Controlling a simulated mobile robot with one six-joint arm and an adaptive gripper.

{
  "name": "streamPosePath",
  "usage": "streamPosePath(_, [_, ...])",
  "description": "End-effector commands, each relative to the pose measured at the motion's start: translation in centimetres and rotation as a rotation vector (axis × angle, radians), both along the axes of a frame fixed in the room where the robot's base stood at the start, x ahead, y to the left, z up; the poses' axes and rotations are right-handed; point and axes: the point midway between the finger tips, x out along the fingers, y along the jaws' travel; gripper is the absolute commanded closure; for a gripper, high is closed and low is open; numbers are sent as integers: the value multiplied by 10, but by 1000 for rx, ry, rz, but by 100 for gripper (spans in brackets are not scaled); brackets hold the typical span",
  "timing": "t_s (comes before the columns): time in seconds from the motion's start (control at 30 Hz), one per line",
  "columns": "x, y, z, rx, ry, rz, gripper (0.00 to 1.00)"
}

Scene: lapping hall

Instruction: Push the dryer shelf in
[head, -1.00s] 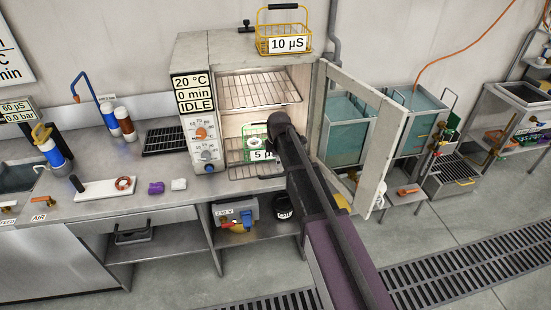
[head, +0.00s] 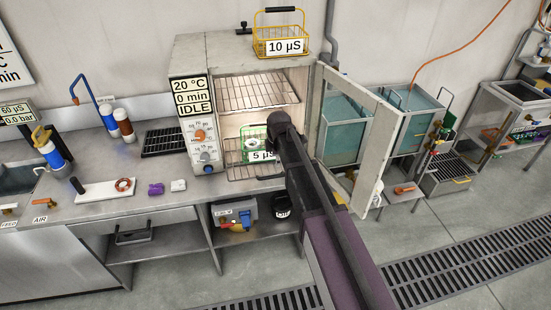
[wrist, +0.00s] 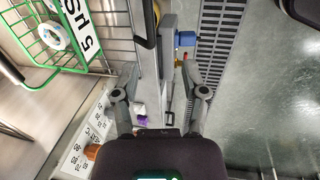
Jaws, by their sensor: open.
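The dryer (head: 202,50) stands on the bench with its door (head: 360,135) swung open to the right. Its upper wire shelf (head: 258,92) is inside. The lower wire shelf (head: 245,174) sticks out at the front and carries a green basket (head: 246,133) labelled 5 µS. In the wrist view the green basket (wrist: 33,78) is at upper left, on shelf wires. My gripper (wrist: 160,105) is open and empty, fingers apart, close to the shelf's front edge; I cannot tell whether it touches. In the head view my arm hides the gripper and the shelf's right part.
A yellow basket (head: 282,47) labelled 10 µS stands on top of the dryer. The open door is close to the right of my arm. Water tanks (head: 410,120) stand beyond it. A black grid mat (head: 165,141) lies left of the dryer.

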Motion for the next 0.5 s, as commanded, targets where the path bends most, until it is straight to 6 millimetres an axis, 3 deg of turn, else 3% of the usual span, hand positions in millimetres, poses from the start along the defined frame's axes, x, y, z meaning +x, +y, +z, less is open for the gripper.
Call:
streamPosePath(0.27, [-10,-13,0,9,11,-73,43])
streamPosePath(0.5, [-42,-54,-1,40,48,-340,43])
